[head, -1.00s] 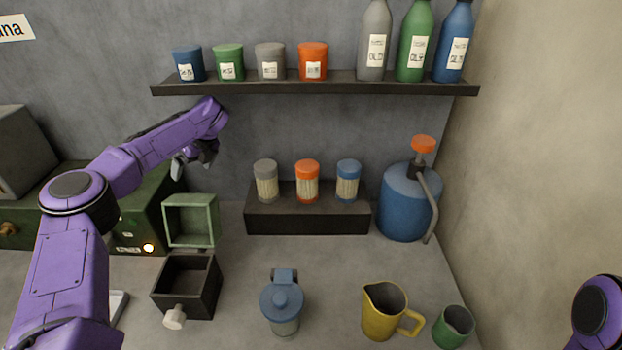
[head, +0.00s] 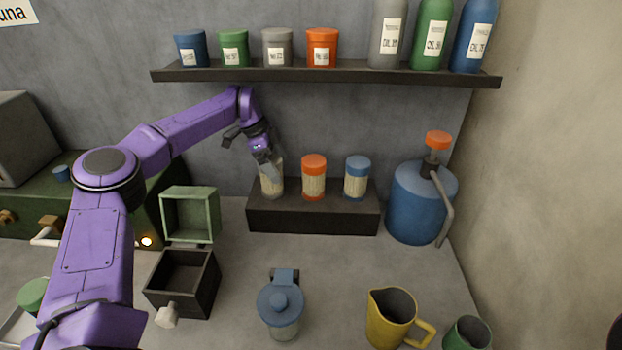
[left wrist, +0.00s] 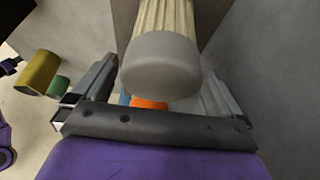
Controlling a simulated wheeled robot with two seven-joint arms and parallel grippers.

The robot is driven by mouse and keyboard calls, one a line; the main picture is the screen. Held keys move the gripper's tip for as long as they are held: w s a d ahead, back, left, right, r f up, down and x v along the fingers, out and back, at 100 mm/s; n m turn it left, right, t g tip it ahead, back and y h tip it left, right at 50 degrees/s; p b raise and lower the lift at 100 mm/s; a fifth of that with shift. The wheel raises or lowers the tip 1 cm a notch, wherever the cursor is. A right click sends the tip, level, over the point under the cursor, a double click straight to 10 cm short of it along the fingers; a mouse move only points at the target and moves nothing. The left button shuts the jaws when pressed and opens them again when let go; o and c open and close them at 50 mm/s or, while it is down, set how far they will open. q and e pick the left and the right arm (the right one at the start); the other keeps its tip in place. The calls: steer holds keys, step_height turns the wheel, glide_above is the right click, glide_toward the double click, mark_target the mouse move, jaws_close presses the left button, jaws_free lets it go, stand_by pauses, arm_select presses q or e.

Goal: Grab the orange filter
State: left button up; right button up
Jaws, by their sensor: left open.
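The orange filter (head: 314,178), pale and pleated with an orange cap, stands upright in the middle of a dark block (head: 312,221). A grey-capped filter (head: 271,184) stands to its left and a blue-capped filter (head: 356,179) to its right. My left gripper (head: 247,150) is open at the grey filter, left of the orange one, and partly covers the grey cap. In the left wrist view the grey cap (left wrist: 160,65) fills the space between the open fingers. Part of an orange cap (left wrist: 149,103) shows behind it. My right gripper is out of view.
A shelf (head: 330,73) with tubs and bottles runs above the filters. A blue pump canister (head: 418,205) stands to the right. A green open box (head: 189,213), a dark drawer (head: 183,283), a blue-lidded jar (head: 281,305) and a yellow jug (head: 392,318) stand around the front.

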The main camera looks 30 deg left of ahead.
mark_target(313, 160)
arm_select(q)
steer(key=w+d+p, duration=0.1)
steer(key=d, duration=0.2)
steer(key=w+d+p, duration=0.2)
steer(key=d, duration=0.1)
steer(key=w+d+p, duration=0.1)
steer(key=d+p, duration=0.1)
steer(key=d, duration=0.2)
steer(key=shift+w+f, duration=0.1)
steer(key=shift+w, duration=0.25)
steer(key=shift+f, duration=0.4)
steer(key=shift+a, duration=0.1)
steer(key=c, duration=1)
steer(key=shift+c, duration=1.2)
